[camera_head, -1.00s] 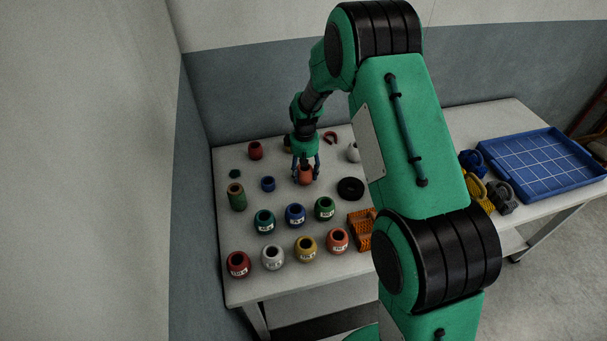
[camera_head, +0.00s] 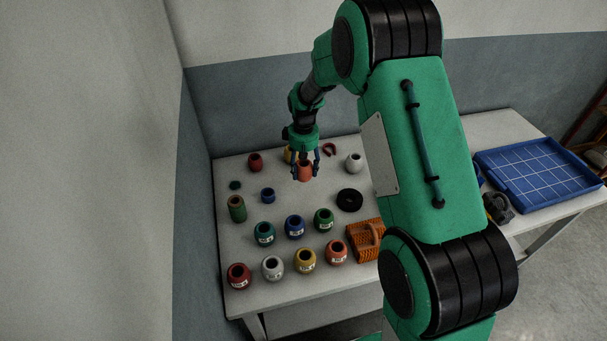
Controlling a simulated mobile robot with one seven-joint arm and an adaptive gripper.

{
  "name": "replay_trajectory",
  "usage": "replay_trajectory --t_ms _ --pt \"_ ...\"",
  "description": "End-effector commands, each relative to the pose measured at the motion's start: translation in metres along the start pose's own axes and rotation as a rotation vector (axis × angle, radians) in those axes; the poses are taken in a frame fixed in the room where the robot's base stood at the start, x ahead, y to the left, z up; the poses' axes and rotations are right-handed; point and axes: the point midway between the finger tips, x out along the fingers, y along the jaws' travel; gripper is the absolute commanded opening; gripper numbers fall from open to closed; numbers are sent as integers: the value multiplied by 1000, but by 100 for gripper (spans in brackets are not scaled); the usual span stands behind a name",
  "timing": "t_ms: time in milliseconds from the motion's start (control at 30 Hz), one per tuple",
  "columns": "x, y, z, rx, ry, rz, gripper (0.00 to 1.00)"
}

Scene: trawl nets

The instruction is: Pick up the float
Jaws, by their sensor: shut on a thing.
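An orange-red float (camera_head: 305,172) is between the fingers of my gripper (camera_head: 305,168) toward the back of the white table (camera_head: 290,212). My gripper points down and is shut on the float. The float appears to be held a little above the tabletop. Parts of its sides are hidden by the fingers.
Several barrel-shaped floats stand around it, among them a blue one (camera_head: 295,227), a green one (camera_head: 324,219) and a white one (camera_head: 354,162). A black ring (camera_head: 349,200) lies to the right.

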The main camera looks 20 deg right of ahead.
Motion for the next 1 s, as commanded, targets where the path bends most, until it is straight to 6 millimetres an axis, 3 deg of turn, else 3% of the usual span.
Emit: replay_trajectory --t_ms 200,1000 --pt "-13 0 0 0 0 0 27" --pt "-13 1 0 0 0 0 27"
